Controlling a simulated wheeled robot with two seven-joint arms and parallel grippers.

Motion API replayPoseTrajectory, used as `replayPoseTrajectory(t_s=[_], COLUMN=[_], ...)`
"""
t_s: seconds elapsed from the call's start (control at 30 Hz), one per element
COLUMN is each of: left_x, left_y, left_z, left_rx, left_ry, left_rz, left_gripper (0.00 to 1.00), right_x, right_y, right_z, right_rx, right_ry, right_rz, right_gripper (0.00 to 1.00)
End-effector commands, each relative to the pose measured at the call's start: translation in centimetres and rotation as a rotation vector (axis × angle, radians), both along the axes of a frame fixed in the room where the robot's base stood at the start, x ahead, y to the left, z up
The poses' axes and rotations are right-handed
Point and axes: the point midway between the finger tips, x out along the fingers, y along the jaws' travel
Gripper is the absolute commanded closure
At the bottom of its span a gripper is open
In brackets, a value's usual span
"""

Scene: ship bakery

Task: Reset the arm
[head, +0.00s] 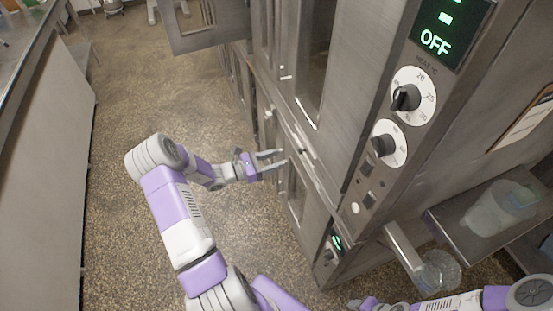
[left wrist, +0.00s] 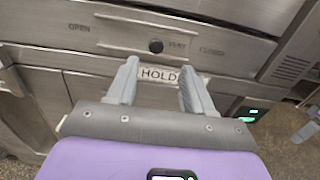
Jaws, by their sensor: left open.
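My left arm reaches up from the bottom of the head view. Its left gripper (head: 283,158) is open and empty, in front of the lower part of the steel oven (head: 335,130). In the left wrist view the left gripper (left wrist: 160,72) has its two fingers apart, with a "HOLD" label (left wrist: 158,74) and a vent slider knob (left wrist: 155,46) on the panel beyond. I cannot tell whether the fingertips touch the panel. My right arm lies along the bottom right edge of the head view; its gripper end (head: 362,303) is partly cut off and its jaws are unclear.
The oven display (head: 449,32) reads OFF, above two dials. A metal door (head: 205,27) stands open at the top. A shelf (head: 450,232) with a clear container (head: 500,208) is at right. A counter (head: 45,150) runs along the left; the speckled floor (head: 115,235) between is clear.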

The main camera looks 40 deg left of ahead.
Motion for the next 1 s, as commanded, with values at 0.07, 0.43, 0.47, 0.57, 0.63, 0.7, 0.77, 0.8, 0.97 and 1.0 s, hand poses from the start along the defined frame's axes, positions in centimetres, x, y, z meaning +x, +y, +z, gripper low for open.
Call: replayPoseTrajectory(t_s=[0.07, 0.43, 0.47, 0.57, 0.63, 0.7, 0.77, 0.8, 0.97, 1.0], left_x=[0.0, 0.0, -0.1, -0.9, -2.2, -4.0, -5.9, -7.4, -13.6, -15.0], left_y=[0.0, -1.8, -2.7, -6.8, -10.4, -13.9, -16.7, -18.3, -23.0, -23.6], left_z=[0.0, -0.9, -1.4, -3.8, -5.9, -8.1, -9.9, -11.2, -15.5, -16.4], left_rx=[0.000, 0.022, 0.033, 0.102, 0.177, 0.272, 0.368, 0.439, 0.779, 0.869], left_ry=[0.000, 0.031, 0.047, 0.116, 0.172, 0.222, 0.251, 0.265, 0.233, 0.203], left_rz=[0.000, -0.048, -0.071, -0.194, -0.312, -0.445, -0.565, -0.650, -1.004, -1.084], left_gripper=[0.49, 0.49, 0.49, 0.49, 0.49, 0.49, 0.49, 0.49, 0.49, 0.49], right_x=[0.0, 0.0, 0.0, 0.0, 0.0, 0.0, 0.0, 0.0, 0.0, 0.0], right_y=[0.0, 0.0, 0.0, 0.0, 0.0, 0.0, 0.0, 0.0, 0.0, 0.0], right_z=[0.0, 0.0, 0.0, 0.0, 0.0, 0.0, 0.0, 0.0, 0.0, 0.0], right_rx=[0.000, 0.000, 0.000, 0.000, 0.000, 0.000, 0.000, 0.000, 0.000, 0.000], right_ry=[0.000, 0.000, 0.000, 0.000, 0.000, 0.000, 0.000, 0.000, 0.000, 0.000], right_rz=[0.000, 0.000, 0.000, 0.000, 0.000, 0.000, 0.000, 0.000, 0.000, 0.000], right_gripper=[0.57, 0.57, 0.57, 0.57, 0.57, 0.57, 0.57, 0.57, 0.57, 0.57])
